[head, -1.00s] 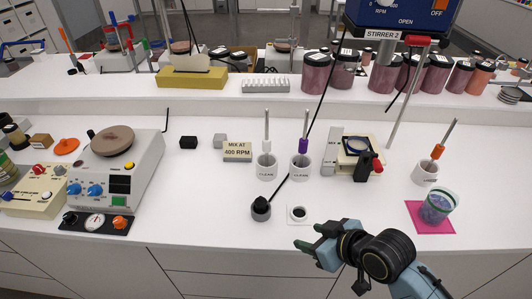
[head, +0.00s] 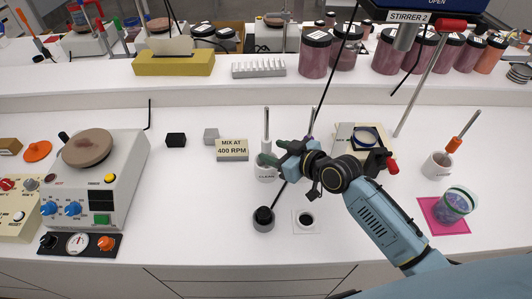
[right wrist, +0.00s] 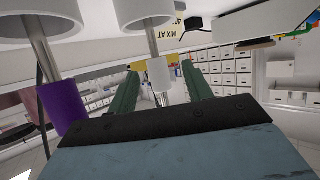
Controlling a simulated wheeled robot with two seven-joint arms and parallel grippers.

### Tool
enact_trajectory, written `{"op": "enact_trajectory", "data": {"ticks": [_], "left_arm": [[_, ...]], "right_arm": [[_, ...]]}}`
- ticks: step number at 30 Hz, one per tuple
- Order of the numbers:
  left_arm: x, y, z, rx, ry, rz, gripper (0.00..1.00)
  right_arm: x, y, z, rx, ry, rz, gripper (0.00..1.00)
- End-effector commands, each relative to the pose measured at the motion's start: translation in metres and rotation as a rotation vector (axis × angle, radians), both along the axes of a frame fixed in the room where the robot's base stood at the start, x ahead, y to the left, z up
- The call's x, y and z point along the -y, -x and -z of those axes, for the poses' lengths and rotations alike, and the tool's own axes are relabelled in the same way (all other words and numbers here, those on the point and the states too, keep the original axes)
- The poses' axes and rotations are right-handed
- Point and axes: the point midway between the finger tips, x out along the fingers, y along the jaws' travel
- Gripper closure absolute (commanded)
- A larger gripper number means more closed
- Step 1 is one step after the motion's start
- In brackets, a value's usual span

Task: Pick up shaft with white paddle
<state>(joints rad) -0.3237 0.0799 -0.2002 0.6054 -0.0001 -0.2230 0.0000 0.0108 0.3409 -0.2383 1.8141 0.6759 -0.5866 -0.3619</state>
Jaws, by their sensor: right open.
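The shaft with the white paddle (head: 266,124) stands upright in a white cup (head: 266,174) marked CLEAN. It has a metal rod and a white collar (head: 266,145). My right gripper (head: 273,155) is open beside the shaft, reaching in from the right over the cup. In the right wrist view, which looks upside down, the white collar (right wrist: 160,74) shows between the two green fingers (right wrist: 158,90), with no visible grip on it. The paddle end is hidden in the cup. My left gripper is not in view.
The shaft with the purple collar (right wrist: 62,108) stands close by, its cup mostly hidden behind my gripper in the head view. A black round holder (head: 263,219) stands in front. The MIX AT 400 RPM sign (head: 232,149) is left. An orange-collared shaft (head: 454,144) stands right.

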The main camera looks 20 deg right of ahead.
Motion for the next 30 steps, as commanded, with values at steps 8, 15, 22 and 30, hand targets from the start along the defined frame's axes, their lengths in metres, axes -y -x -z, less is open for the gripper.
{"op": "enact_trajectory", "data": {"ticks": [8, 15, 22, 30], "left_arm": [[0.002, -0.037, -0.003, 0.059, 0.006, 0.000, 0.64], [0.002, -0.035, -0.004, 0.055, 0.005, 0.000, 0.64], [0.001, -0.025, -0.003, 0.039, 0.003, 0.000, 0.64], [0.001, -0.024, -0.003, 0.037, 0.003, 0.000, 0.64]], "right_arm": [[-0.008, -0.015, 0.006, -0.001, 0.000, 0.000, 0.50], [-0.020, -0.042, 0.018, -0.001, -0.002, 0.001, 0.50], [-0.025, -0.050, 0.022, -0.001, 0.000, 0.000, 0.50], [-0.024, -0.050, 0.022, -0.001, 0.000, 0.000, 0.64]]}}
